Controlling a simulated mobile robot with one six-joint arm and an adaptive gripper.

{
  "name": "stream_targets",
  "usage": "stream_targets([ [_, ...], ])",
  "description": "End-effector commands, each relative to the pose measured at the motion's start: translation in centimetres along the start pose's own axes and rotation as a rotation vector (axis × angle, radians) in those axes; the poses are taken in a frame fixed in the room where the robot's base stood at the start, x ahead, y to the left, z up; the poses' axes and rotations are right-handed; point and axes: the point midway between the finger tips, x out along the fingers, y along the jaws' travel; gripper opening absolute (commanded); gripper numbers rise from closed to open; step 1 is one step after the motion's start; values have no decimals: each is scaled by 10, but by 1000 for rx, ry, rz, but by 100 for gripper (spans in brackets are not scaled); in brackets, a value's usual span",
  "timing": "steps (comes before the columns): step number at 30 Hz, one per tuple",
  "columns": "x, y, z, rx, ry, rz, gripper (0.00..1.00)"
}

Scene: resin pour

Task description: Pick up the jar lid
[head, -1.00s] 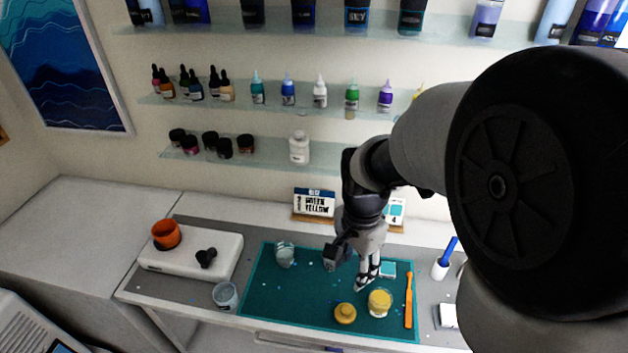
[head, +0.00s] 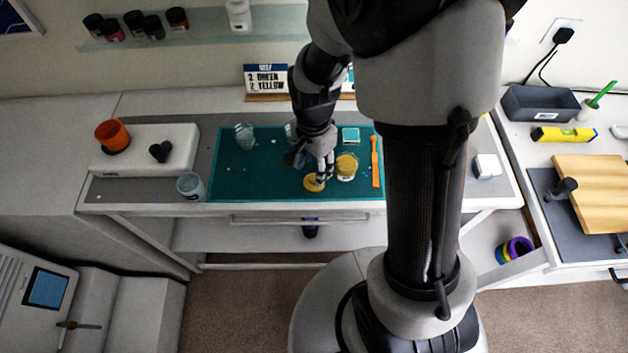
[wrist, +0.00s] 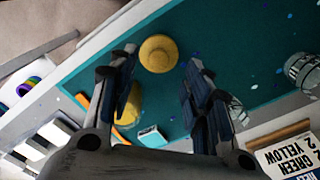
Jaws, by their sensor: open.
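The jar lid (head: 314,183) is a round yellow disc with a raised knob, lying on the teal mat (head: 240,180) near its front edge. It also shows in the wrist view (wrist: 158,54), beyond the fingertips and between their lines. My gripper (head: 323,170) is above the mat, close to the lid and partly in front of it. In the wrist view its two fingers (wrist: 160,70) are spread with nothing between them. The jar of yellow (head: 346,167) stands just right of the lid; in the wrist view the left finger partly hides it.
A label stand (head: 265,80) is behind. The mat's left front is clear.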

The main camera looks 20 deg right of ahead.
Motion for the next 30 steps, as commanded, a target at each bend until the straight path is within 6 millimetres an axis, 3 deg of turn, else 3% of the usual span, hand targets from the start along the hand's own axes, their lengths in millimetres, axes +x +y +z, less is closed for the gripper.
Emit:
stream_targets([
  [6, 38, 3, 1, 0, -2, 4, 45],
  [14, 41, 2, 0, 0, 0, 0, 45],
  [30, 41, 2, 0, 0, 0, 1, 10],
])
